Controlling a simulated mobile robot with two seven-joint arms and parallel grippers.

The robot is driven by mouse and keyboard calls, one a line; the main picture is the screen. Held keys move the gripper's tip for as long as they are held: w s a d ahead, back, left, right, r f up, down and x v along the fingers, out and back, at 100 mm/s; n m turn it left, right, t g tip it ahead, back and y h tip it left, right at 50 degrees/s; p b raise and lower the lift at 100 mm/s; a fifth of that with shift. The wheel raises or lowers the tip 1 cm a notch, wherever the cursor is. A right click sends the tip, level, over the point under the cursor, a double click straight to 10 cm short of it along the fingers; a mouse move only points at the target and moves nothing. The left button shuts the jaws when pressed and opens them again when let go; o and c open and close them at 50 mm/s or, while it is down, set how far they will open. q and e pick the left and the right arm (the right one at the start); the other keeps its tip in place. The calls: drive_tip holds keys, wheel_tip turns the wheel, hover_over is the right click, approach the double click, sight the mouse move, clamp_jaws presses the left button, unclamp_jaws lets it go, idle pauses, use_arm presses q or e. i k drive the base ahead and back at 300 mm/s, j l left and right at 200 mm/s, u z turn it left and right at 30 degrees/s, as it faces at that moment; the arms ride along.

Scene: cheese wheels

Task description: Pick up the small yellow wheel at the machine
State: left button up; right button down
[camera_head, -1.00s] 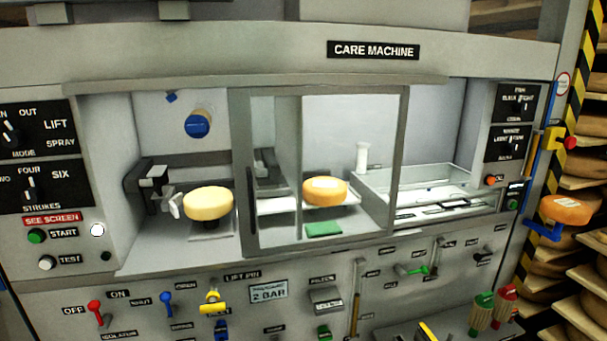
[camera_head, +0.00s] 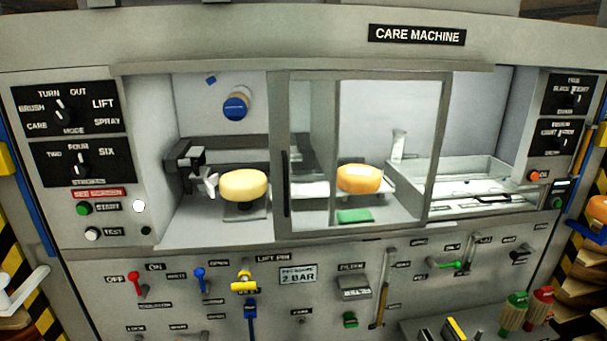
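A pale yellow cheese wheel (camera_head: 245,185) sits on a small dark support in the open left bay of the care machine (camera_head: 230,62). A white-tipped clamp-like part (camera_head: 205,183) is close to its left side. A second, more orange-yellow wheel (camera_head: 359,179) with a pale label on top sits to the right, behind the framed clear door (camera_head: 310,130). Neither of my grippers shows in the view, and nothing of mine touches either wheel.
A green pad (camera_head: 355,216) lies below the orange-yellow wheel. A clear tray (camera_head: 480,170) is in the right bay. Switches and levers, including a red one (camera_head: 135,280), cover the front panel. An orange wheel (camera_head: 598,208) is at the right edge.

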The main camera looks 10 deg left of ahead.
sight(241, 185)
drive_tip(key=u, duration=1.9)
drive_tip(key=z, duration=0.6)
drive_tip(key=i+j+z, duration=0.6)
drive_tip(key=z, duration=0.25)
drive_tip(key=i+j, duration=0.15)
drive_tip(key=j, duration=0.15)
drive_tip(key=i+j+z, duration=0.1)
drive_tip(key=j, duration=0.2)
drive_tip(key=i+j, duration=0.15)
drive_tip(key=j, duration=0.15)
